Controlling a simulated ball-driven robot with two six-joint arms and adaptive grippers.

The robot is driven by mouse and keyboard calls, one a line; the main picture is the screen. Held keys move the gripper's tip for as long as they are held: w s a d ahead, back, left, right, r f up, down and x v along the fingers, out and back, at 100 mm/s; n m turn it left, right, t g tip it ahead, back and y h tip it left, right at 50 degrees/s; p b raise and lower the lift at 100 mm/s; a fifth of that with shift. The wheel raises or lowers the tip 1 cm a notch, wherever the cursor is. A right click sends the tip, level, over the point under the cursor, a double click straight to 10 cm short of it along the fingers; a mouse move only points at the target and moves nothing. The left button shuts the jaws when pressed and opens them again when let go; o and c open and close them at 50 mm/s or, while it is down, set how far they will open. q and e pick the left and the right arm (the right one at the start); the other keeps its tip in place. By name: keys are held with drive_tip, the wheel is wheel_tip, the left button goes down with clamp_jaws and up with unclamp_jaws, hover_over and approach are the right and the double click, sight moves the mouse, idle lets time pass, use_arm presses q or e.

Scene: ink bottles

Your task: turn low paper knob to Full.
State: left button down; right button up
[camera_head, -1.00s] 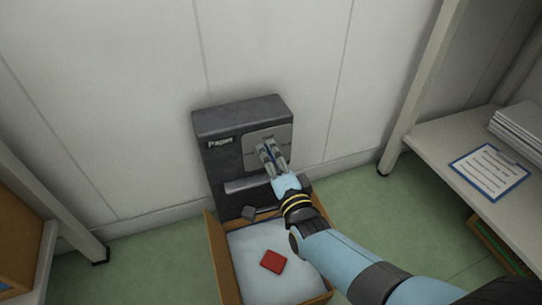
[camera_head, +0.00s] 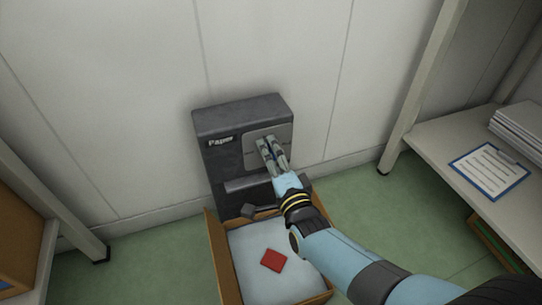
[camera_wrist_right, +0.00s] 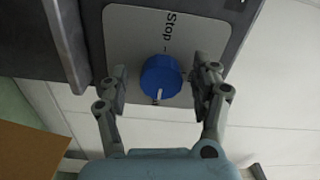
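A dark grey box labelled "Paper" (camera_head: 240,160) stands against the wall, with a light plate (camera_head: 285,135) on its front. In the right wrist view a round blue knob (camera_wrist_right: 160,74) sits on this plate (camera_wrist_right: 125,35). Its white pointer mark faces the picture's bottom, away from the word "Stop". No "Full" label is readable. My right gripper (camera_head: 267,146) is at the plate and mostly hides the knob in the head view. In the wrist view its fingers (camera_wrist_right: 161,82) stand open on either side of the knob, with small gaps showing. My left gripper is out of view.
A shelf with a clipboard (camera_head: 489,171) and papers (camera_head: 520,125) is right. Green floor is free between.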

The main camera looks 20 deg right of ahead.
drive_tip(key=s, duration=1.2)
drive_tip(key=shift+d, duration=0.2)
